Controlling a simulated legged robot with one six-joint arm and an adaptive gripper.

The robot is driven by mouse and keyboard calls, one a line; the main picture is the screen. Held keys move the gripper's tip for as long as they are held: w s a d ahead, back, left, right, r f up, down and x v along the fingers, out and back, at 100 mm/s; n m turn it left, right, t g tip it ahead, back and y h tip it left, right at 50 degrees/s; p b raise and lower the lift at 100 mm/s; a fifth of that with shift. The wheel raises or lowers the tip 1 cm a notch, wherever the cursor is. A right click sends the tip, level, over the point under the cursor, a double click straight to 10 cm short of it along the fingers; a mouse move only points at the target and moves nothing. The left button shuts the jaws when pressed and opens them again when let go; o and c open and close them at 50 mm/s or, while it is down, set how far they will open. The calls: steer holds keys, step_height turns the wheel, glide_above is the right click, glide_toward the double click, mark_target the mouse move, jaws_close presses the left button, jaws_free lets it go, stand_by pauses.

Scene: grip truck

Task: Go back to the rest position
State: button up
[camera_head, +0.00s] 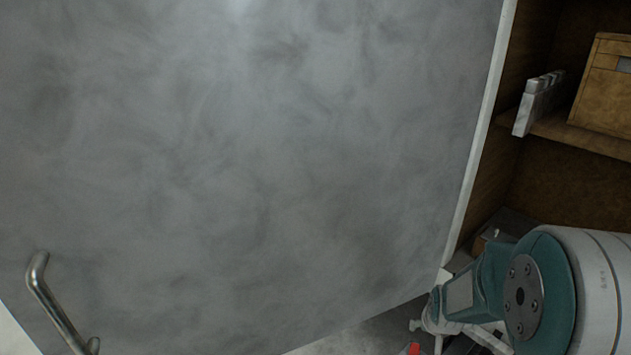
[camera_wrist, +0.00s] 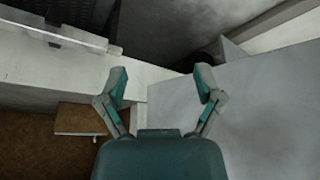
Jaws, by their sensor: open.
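My gripper (camera_wrist: 160,85) is open in the wrist view, its two fingers spread apart with nothing between them. Beyond the fingers in that view are a pale frame edge and a smooth grey panel (camera_wrist: 265,110).
A wooden shelf (camera_head: 590,137) at the right holds a wooden box (camera_head: 603,90) and a small white object (camera_head: 535,105) at its edge. The door's white edge (camera_head: 484,130) borders the compartment. A small red item (camera_head: 414,349) shows at the bottom, near my arm.

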steer(key=s+a+r+n, duration=0.1)
steer(key=s+a+r, duration=0.25)
steer(key=r, duration=0.35)
steer(key=s+a+r, duration=0.3)
steer(key=s+r, duration=0.2)
steer(key=r, duration=0.3)
steer(key=s+a+r, duration=0.1)
steer(key=s+r, duration=0.2)
steer(key=s, duration=0.3)
steer(key=s+a+r+n+y, duration=0.1)
steer(key=s+a+r, duration=0.1)
steer(key=s, duration=0.3)
steer(key=shift+s+a+r+t, duration=0.3)
steer(key=shift+s+r+t, duration=0.1)
steer(key=shift+r, duration=0.15)
steer(key=shift+d, duration=0.1)
